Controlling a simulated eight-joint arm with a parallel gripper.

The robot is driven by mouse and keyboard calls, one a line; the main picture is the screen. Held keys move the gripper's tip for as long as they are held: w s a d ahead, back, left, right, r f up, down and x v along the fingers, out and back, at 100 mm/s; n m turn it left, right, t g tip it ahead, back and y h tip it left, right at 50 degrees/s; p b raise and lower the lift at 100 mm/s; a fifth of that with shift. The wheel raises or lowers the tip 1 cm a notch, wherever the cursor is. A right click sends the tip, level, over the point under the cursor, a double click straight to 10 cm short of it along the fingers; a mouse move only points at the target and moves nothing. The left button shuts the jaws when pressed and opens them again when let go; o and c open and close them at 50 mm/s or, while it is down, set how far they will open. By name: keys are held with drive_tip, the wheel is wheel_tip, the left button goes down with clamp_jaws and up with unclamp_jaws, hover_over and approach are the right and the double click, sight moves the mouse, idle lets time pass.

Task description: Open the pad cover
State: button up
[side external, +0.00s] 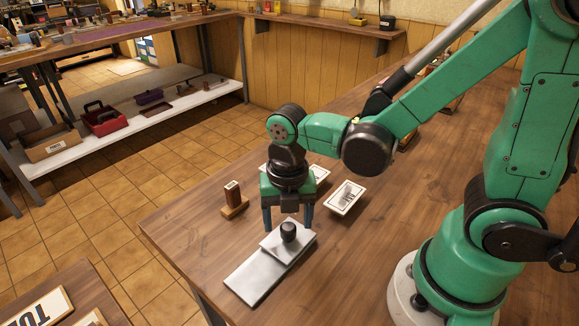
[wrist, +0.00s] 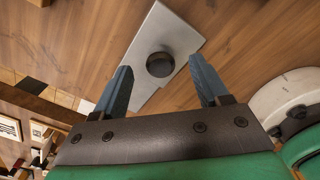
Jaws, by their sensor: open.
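The pad cover (side external: 270,243) is a light grey metal plate with a round black knob (side external: 289,231) on top. It lies on the far end of a longer flat grey metal piece (side external: 250,281) near the table's edge. No ink pad surface shows. My gripper (side external: 288,221) points down above the cover with its two blue fingers apart and nothing between them at the tips that I can see held. In the wrist view the knob (wrist: 160,64) appears between the open fingertips (wrist: 159,72), and I cannot tell how far below them it is.
A wooden stamp (side external: 233,198) stands left of my gripper. More wooden stamps stand farther back. The table's front right is clear up to my base.

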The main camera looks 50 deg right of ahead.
drive_tip(key=shift+f, duration=0.8)
clamp_jaws()
idle(1.0)
